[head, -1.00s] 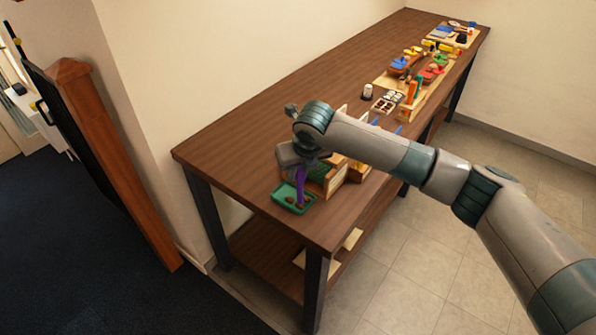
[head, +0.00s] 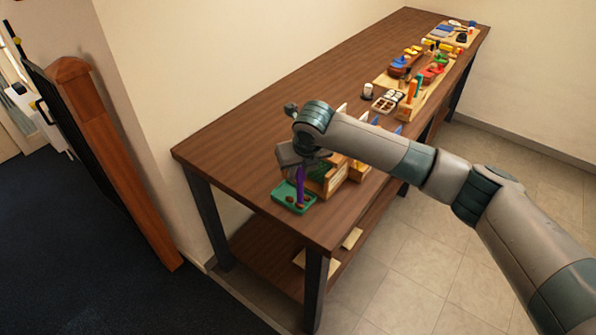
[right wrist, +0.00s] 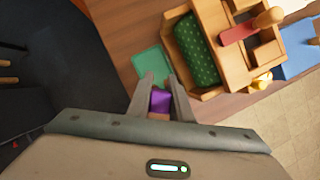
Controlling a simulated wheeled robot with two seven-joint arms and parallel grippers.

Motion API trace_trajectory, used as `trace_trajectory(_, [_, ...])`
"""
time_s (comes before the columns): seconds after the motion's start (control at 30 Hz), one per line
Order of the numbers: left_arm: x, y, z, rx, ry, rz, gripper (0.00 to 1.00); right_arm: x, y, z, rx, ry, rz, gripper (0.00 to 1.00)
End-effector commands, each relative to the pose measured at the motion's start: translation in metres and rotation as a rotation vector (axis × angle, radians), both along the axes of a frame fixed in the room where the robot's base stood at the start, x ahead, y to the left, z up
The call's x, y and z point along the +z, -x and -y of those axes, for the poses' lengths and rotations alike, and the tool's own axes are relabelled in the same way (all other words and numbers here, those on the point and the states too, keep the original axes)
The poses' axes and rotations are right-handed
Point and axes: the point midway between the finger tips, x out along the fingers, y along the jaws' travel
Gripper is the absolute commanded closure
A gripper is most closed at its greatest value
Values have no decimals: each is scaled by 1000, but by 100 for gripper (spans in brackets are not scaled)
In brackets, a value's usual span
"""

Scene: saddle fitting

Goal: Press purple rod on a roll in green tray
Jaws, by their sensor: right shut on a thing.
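The green tray (head: 280,197) sits near the left front corner of the table, with small brown rolls (head: 290,199) in it. My right gripper (head: 300,166) is shut on the purple rod (head: 300,188) and holds it roughly upright over the tray. The rod's lower end is down at the rolls; I cannot tell whether it touches one. In the right wrist view the purple rod (right wrist: 160,101) shows between the two fingers (right wrist: 161,82), with the tray (right wrist: 152,65) beyond them. The rolls are hidden there. My left gripper is not in view.
A wooden box (right wrist: 225,75) with a green dotted cloth or roll (right wrist: 196,50) stands right beside the tray. The table's left back area is clear.

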Motion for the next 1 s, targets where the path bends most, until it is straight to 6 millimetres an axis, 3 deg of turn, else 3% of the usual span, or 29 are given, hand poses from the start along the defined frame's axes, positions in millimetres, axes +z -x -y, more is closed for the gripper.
trace_trajectory(1.0, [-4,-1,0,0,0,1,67,-12,0,0,0,0,0,97])
